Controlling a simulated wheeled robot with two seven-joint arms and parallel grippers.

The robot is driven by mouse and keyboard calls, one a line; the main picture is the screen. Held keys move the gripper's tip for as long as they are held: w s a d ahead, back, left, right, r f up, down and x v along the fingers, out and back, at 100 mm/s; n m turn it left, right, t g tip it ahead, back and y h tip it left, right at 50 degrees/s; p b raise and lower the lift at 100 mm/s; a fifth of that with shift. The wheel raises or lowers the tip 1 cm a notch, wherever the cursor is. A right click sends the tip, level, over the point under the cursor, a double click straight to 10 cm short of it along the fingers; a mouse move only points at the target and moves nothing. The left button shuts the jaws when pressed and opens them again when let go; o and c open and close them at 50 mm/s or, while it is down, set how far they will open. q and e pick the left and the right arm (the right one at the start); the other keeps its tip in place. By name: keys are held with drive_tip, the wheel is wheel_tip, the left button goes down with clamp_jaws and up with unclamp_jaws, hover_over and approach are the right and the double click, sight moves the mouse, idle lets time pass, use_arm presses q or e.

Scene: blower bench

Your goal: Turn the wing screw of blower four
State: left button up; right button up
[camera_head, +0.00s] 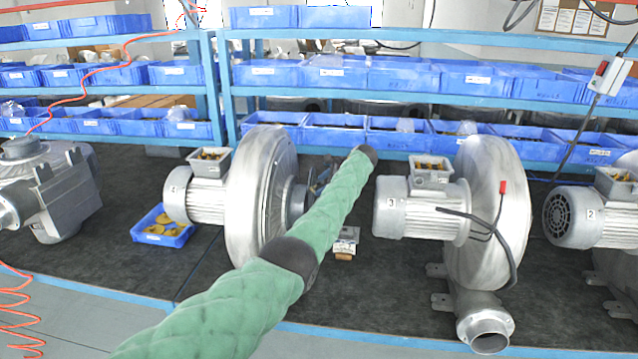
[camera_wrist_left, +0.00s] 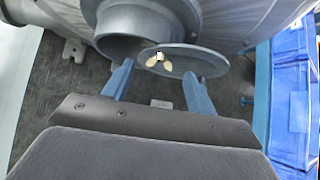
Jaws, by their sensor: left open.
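The blower (camera_head: 260,190) left of centre in the head view has a small number label that I cannot read for certain. My left arm in its green sleeve crosses in front of it. My left gripper (camera_head: 318,184) is partly hidden by the arm, close to that blower's right side. In the left wrist view the wing screw (camera_wrist_left: 158,61) is small and brass-coloured. It sits on a round grey plate (camera_wrist_left: 190,62) beside a round pipe mouth (camera_wrist_left: 130,40). The gripper's two blue fingers (camera_wrist_left: 159,74) are open, with the wing screw between and beyond the tips; contact is not visible.
Blower three (camera_head: 425,205) and blower two (camera_head: 600,215) stand to the right. A blue tray of yellow parts (camera_head: 163,238) and a small block (camera_head: 346,240) lie on the dark bench. Shelves of blue bins (camera_head: 390,75) line the back.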

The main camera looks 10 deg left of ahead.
sight(313, 189)
use_arm(q)
drive_tip(key=shift+x, duration=1.15)
drive_tip(key=c, duration=1)
